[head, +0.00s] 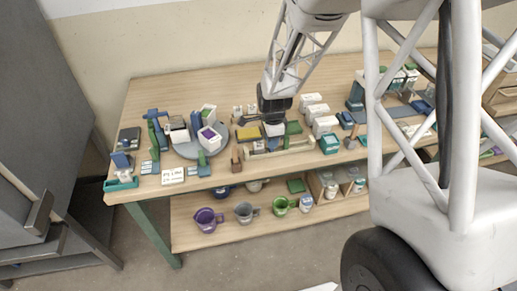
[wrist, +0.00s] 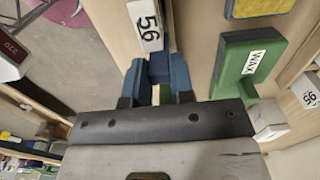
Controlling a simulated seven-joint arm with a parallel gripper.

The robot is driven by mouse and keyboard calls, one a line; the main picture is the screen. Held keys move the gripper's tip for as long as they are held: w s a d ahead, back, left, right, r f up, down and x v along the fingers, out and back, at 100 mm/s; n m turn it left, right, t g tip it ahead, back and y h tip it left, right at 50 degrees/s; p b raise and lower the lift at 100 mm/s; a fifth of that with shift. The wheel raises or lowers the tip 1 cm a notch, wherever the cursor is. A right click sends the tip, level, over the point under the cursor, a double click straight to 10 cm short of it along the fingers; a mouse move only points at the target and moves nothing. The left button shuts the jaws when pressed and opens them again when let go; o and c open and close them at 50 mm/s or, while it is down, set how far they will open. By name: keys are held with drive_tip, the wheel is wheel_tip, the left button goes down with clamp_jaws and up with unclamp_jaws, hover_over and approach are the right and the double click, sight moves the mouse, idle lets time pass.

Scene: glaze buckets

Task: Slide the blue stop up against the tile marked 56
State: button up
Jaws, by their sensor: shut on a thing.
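In the wrist view the blue stop (wrist: 159,68) sits between the fingers of my gripper (wrist: 156,96), which is shut on it. The white tile marked 56 (wrist: 147,28) lies directly beyond the stop, in line with it. The tile's near end is at the stop's far edge; I cannot tell whether they touch or a thin gap is left. In the head view my gripper (head: 273,128) points down at the middle of the bench, behind a pale wooden rail (head: 285,151). The stop and the number 56 cannot be made out there.
A green block labelled WAX (wrist: 247,65) lies to the right of the stop, with a yellow and blue block (wrist: 258,8) beyond it. A tile marked 95 (wrist: 304,91) is at the far right. Several white boxes (head: 325,126) and a grey turntable (head: 213,147) flank the gripper.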

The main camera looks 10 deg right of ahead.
sight(261, 142)
drive_tip(key=shift+a, duration=1.95)
drive_tip(key=o, duration=0.8)
drive_tip(key=shift+r, duration=3.5)
